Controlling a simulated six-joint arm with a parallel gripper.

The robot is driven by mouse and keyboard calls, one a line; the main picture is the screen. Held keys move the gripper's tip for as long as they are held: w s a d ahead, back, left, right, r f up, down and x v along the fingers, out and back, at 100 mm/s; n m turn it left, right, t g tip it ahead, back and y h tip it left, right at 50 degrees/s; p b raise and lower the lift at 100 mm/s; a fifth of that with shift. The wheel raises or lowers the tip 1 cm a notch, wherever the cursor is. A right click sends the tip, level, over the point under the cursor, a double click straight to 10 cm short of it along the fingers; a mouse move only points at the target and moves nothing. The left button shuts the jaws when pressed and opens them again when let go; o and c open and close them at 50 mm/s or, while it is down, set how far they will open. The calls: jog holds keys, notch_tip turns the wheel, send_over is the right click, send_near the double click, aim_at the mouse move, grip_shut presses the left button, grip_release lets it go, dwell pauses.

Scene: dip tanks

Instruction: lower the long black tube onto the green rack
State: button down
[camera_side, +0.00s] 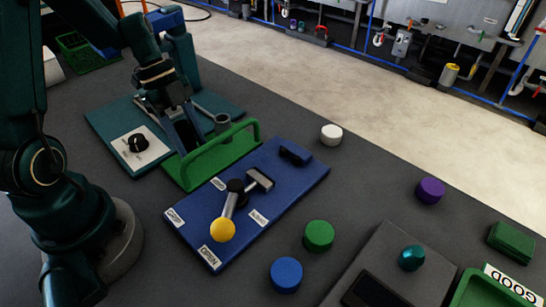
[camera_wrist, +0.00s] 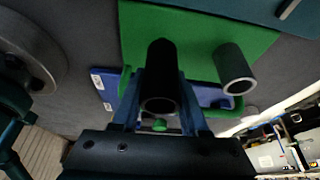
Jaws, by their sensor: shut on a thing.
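The long black tube (camera_wrist: 160,75) is between the fingers of my gripper (camera_wrist: 158,110) in the wrist view, with its open end toward the camera. My gripper (camera_side: 186,132) is shut on it; in the side view the fingers point down at the green rack (camera_side: 190,178) and hide most or all of the tube. The rack also shows in the wrist view (camera_wrist: 200,35), behind the tube. I cannot tell whether the tube's lower end touches the rack. A shorter grey tube (camera_side: 222,123) stands at the rack, right of my gripper; it also shows in the wrist view (camera_wrist: 235,68).
A green arched rail (camera_side: 215,146) edges the rack near my gripper. A blue panel (camera_side: 300,180) with a yellow-knobbed lever (camera_side: 222,229) lies in front. A teal board (camera_side: 110,122) with a black knob (camera_side: 138,142) lies left. Green (camera_side: 319,235) and blue (camera_side: 286,275) discs stand lower right.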

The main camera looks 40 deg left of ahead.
aim_at(186, 128)
jog(key=shift+f, duration=0.75)
dwell(0.6)
grip_release()
jog(key=shift+r, duration=4.05)
jog(key=a+v, duration=0.1)
jog(key=v, duration=0.7)
jog(key=shift+a+f, duration=0.2)
jog(key=shift+a, duration=0.05)
